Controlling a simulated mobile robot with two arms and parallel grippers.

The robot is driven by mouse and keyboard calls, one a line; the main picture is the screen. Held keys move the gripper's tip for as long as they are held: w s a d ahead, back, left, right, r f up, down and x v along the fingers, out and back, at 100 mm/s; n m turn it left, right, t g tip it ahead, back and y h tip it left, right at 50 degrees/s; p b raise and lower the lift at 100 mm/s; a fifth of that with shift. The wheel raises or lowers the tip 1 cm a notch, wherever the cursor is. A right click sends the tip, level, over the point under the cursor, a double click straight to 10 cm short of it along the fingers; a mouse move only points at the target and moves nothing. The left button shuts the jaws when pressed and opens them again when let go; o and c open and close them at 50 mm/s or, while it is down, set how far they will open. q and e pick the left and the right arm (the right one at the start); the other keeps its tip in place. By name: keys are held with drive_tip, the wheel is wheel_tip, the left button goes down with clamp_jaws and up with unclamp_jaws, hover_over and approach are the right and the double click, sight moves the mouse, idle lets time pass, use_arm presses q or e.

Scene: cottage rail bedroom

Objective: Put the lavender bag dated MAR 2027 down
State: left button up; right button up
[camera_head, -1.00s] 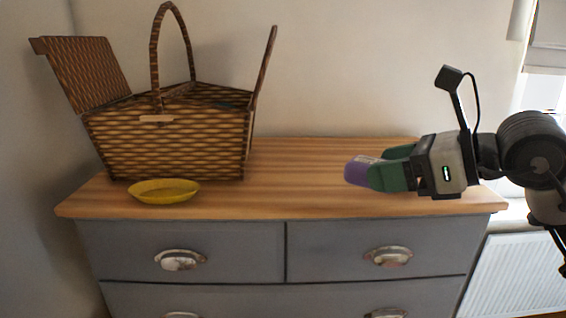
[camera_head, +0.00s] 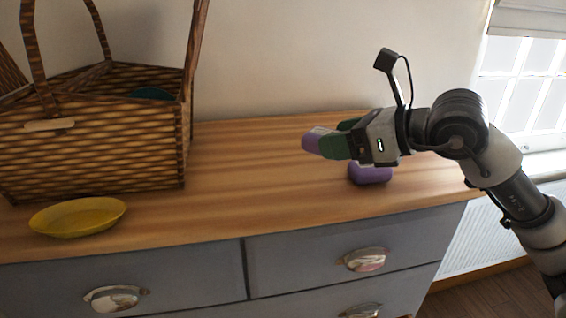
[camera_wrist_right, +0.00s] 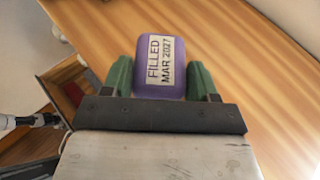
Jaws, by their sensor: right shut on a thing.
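The lavender bag is a small purple block (camera_wrist_right: 160,68) with a white label reading FILLED MAR 2027 in the right wrist view. My right gripper (camera_wrist_right: 162,80) is shut on it, one green finger on each side. In the head view the held bag (camera_head: 312,140) pokes out past the green fingers of my right gripper (camera_head: 333,142), seemingly above the dresser top. A second purple thing (camera_head: 370,174) sits on the dresser top below my right gripper, partly hidden by it; no label on it shows. My left gripper is not in view.
The wooden dresser top (camera_head: 250,195) is clear in the middle. An open wicker basket (camera_head: 95,150) stands at the left, with something teal (camera_head: 152,93) inside. A yellow dish (camera_head: 78,216) lies in front of it. A window (camera_head: 520,95) is at the right.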

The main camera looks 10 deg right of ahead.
sight(307, 154)
drive_tip(key=w+a+f, duration=0.1)
drive_tip(key=a, duration=0.1)
drive_tip(key=a+f+p, duration=0.1)
drive_tip(key=a, duration=0.1)
drive_tip(key=w+a+f+p, duration=0.1)
drive_tip(key=a, duration=0.1)
drive_tip(key=shift+w+f, duration=0.3)
drive_tip(key=shift+f, duration=0.05)
drive_tip(key=shift+a+f, duration=0.2)
drive_tip(key=shift+a, duration=0.05)
wheel_tip(307, 154, down, 4)
drive_tip(key=shift+r+p, duration=0.1)
drive_tip(key=shift+p, duration=0.85)
drive_tip(key=shift+f, duration=0.2)
drive_tip(key=o, duration=0.9)
